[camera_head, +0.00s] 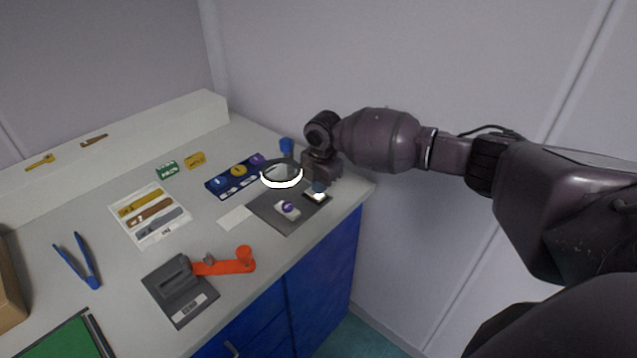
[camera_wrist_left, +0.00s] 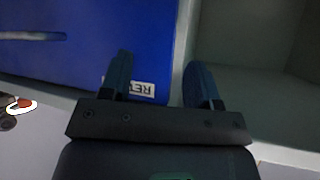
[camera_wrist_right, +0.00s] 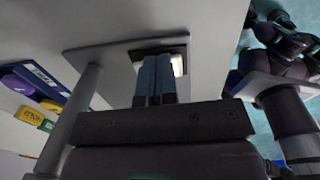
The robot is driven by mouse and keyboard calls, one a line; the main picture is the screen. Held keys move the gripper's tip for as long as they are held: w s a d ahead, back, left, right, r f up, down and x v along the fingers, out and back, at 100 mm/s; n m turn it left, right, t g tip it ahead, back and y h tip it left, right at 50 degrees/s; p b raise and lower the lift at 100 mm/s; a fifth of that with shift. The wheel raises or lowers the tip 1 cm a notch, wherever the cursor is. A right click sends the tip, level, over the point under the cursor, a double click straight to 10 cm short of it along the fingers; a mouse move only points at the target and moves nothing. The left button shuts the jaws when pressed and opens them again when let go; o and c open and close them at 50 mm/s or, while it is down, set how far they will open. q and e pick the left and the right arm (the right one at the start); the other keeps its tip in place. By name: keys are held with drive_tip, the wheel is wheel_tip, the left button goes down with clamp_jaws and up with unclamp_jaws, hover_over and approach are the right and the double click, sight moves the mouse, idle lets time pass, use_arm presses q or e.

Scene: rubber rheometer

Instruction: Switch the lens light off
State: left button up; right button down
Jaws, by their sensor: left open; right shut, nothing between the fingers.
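The lens (camera_head: 282,181) is a ring on a stand in the head view; its rim glows bright white. Its stand has a dark grey base plate (camera_head: 290,222). A small switch (camera_head: 317,198) with a dark frame and a bright, lit face sits at the right end of the plate; it also shows in the right wrist view (camera_wrist_right: 178,64). My right gripper (camera_head: 319,187) is shut and empty, with its fingertips right over the switch, partly hiding it; I cannot tell whether they touch. My left gripper (camera_wrist_left: 158,80) is open and empty, in front of the blue cabinet, outside the head view.
A white piece with a purple dot (camera_head: 288,209) lies on the plate. A blue tray with coloured discs (camera_head: 214,190) is behind it. A wall stands behind.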

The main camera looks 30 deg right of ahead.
use_arm(q)
drive_tip(key=shift+f, duration=0.1)
use_arm(e)
drive_tip(key=shift+w+r, duration=0.1)
drive_tip(key=shift+r, duration=0.1)
use_arm(q)
drive_tip(key=shift+s+a+p, duration=0.1)
drive_tip(key=shift+s+p, duration=0.5)
drive_tip(key=shift+p, duration=0.05)
use_arm(e)
wheel_tip(320, 180, up, 10)
drive_tip(key=shift+s+d+r, duration=0.15)
drive_tip(key=shift+s+r, duration=0.05)
drive_tip(key=shift+s, duration=0.25)
use_arm(q)
drive_tip(key=shift+w, duration=0.2)
drive_tip(key=shift+f+b, duration=0.3)
drive_tip(key=shift+b, duration=0.25)
use_arm(e)
drive_tip(key=r, duration=0.3)
drive_tip(key=shift+a+r+t, duration=0.2)
drive_tip(key=shift+a+t, duration=0.2)
